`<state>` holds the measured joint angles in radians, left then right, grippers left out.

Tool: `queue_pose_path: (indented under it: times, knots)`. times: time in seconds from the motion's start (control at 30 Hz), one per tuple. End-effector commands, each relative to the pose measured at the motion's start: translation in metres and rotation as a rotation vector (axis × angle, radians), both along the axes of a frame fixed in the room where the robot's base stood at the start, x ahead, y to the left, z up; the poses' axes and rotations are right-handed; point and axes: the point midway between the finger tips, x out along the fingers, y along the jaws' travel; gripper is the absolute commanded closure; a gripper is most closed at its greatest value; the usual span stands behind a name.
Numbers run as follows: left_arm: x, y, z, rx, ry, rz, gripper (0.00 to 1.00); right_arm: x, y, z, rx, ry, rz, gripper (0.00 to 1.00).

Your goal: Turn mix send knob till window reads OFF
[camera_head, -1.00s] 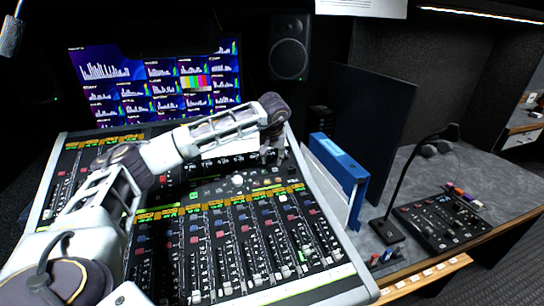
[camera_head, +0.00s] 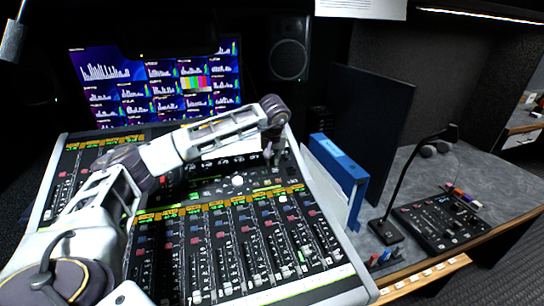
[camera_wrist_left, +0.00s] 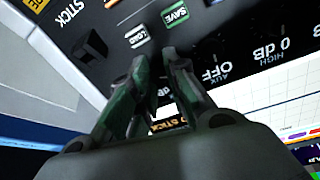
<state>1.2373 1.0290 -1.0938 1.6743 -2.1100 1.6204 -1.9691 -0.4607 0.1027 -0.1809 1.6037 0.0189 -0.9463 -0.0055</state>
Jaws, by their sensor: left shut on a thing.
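The mixing console (camera_head: 352,288) fills the middle of the head view. My left gripper (camera_head: 273,157) reaches down to the console's upper right part. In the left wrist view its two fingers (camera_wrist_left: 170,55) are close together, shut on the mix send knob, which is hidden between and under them. Beside the fingers, the readout window (camera_wrist_left: 213,72) shows OFF upside down, with AUX beneath it. A neighbouring readout (camera_wrist_left: 268,50) shows 0 dB and HIGH. I cannot tell from the labels which one is for mix send. My right gripper is not in view.
SAVE (camera_wrist_left: 176,14) and LOAD (camera_wrist_left: 137,37) buttons lie close to the fingers. A blue binder (camera_head: 340,160) and dark panel (camera_head: 375,110) stand right of the console. A gooseneck microphone (camera_head: 413,180) and small control panel (camera_head: 440,222) are farther right. Screens (camera_head: 155,85) stand behind.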

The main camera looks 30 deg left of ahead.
Motion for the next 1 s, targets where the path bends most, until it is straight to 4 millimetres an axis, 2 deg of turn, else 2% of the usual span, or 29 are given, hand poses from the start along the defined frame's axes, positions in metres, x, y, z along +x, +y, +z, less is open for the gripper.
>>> queue_pose_path:
  times: [0.4, 0.7, 1.0]
  knots:
    - [0.000, 0.000, 0.001, -0.076, -0.092, 0.278, 1.00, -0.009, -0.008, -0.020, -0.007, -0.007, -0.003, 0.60]
    - [-0.001, 0.000, 0.000, -0.135, -0.160, 0.490, 1.00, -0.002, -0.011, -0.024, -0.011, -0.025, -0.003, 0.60]
    - [-0.001, 0.000, 0.000, -0.187, -0.221, 0.680, 1.00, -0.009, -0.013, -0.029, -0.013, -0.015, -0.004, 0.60]
